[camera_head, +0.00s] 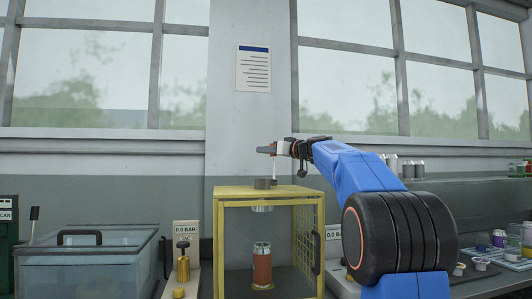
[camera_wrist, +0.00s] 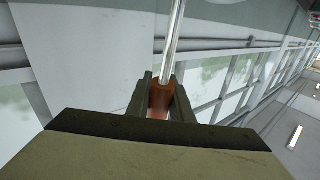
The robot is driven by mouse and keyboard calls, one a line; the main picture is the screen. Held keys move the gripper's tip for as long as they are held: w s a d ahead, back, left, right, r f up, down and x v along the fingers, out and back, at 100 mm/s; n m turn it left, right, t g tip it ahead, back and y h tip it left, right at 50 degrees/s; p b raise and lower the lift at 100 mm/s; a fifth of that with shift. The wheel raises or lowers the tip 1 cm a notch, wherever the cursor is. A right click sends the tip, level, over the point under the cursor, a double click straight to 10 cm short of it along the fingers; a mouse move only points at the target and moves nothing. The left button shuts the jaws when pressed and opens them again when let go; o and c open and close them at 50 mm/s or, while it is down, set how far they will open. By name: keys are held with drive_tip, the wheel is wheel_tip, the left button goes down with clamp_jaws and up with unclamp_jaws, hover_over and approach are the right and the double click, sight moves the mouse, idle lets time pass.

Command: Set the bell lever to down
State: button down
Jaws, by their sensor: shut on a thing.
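The bell lever shows in the wrist view as a metal rod (camera_wrist: 173,40) with a red-brown grip (camera_wrist: 160,97). My gripper (camera_wrist: 162,88) is shut on that grip, with one dark finger on each side. In the head view my gripper (camera_head: 272,149) is above the yellow cage (camera_head: 235,193), and a thin pale rod (camera_head: 274,168) runs from it down towards the cage top. The rod looks near upright there; its base is hard to make out. A silver bell (camera_head: 262,207) hangs inside the cage, above and apart from a red-brown jar (camera_head: 262,268).
Jars and trays (camera_head: 500,240) lie on the right. The wall and windows are behind; the air above the cage is open.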

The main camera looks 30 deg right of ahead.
drive_tip(key=shift+s+a+r+n+t+y, duration=0.2)
drive_tip(key=shift+s+n+t+y, duration=0.2)
drive_tip(key=shift+s, duration=0.35)
drive_tip(key=shift+s+a+r+n+t+y, duration=0.1)
drive_tip(key=shift+s+a+n+t+y, duration=0.15)
drive_tip(key=shift+s+n+t, duration=0.4)
drive_tip(key=shift+s+a+r+n+t+y, duration=0.1)
drive_tip(key=shift+s+a+n+t+y, duration=0.2)
drive_tip(key=shift+s, duration=0.55)
drive_tip(key=shift+d, duration=0.1)
drive_tip(key=c, duration=1.6)
unclamp_jaws()
drive_tip(key=shift+o, duration=0.2)
drive_tip(key=s+d, duration=0.4)
drive_tip(key=s, duration=0.8)
drive_tip(key=shift+s+d+f, duration=0.2)
drive_tip(key=shift+c, duration=0.4)
